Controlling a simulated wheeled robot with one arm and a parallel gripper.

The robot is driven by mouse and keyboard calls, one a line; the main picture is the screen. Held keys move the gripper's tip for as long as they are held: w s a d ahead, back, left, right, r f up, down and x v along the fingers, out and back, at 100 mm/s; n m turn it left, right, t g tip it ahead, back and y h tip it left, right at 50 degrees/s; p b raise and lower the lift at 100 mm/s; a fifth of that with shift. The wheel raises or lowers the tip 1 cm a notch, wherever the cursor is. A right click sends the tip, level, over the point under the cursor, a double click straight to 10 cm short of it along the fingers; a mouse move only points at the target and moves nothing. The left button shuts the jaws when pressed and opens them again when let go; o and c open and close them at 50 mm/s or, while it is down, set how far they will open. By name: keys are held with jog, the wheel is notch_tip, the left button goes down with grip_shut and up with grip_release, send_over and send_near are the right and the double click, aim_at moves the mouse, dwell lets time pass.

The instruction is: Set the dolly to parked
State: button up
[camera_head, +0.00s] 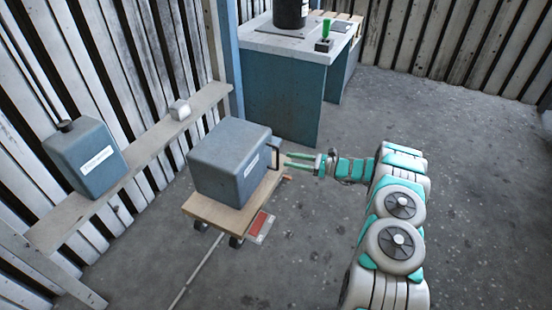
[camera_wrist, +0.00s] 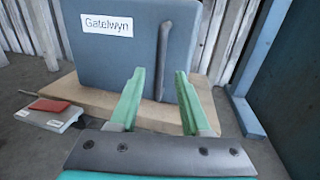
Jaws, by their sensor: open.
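The dolly (camera_head: 200,213) is a low wooden platform on dark casters, standing on the concrete floor. Its board (camera_wrist: 90,100) also shows in the wrist view. A blue-grey box (camera_head: 228,165) with a dark handle (camera_head: 275,153) sits on it; in the wrist view the box (camera_wrist: 115,60) is labelled "Gatelwyn". A red pedal (camera_head: 260,224) on a pale plate is at the dolly's near edge, also at left in the wrist view (camera_wrist: 55,107). My gripper (camera_head: 289,160) is open and empty, fingers pointing at the handle side of the box. In the wrist view the handle (camera_wrist: 165,50) appears between the fingertips (camera_wrist: 160,72); contact cannot be told.
A shelf (camera_head: 150,172) along the left slatted wall holds a blue-grey canister (camera_head: 85,158) and a small pale block (camera_head: 180,110). A blue workbench (camera_head: 280,90) stands behind the dolly. A thin pale strip (camera_head: 200,268) runs along the floor from the dolly. Floor at right is clear.

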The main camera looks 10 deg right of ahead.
aim_at(277, 169)
jog(key=x, duration=0.5)
jog(key=shift+w+a, duration=0.15)
jog(key=shift+a, duration=0.25)
grip_shut()
dwell(1.1)
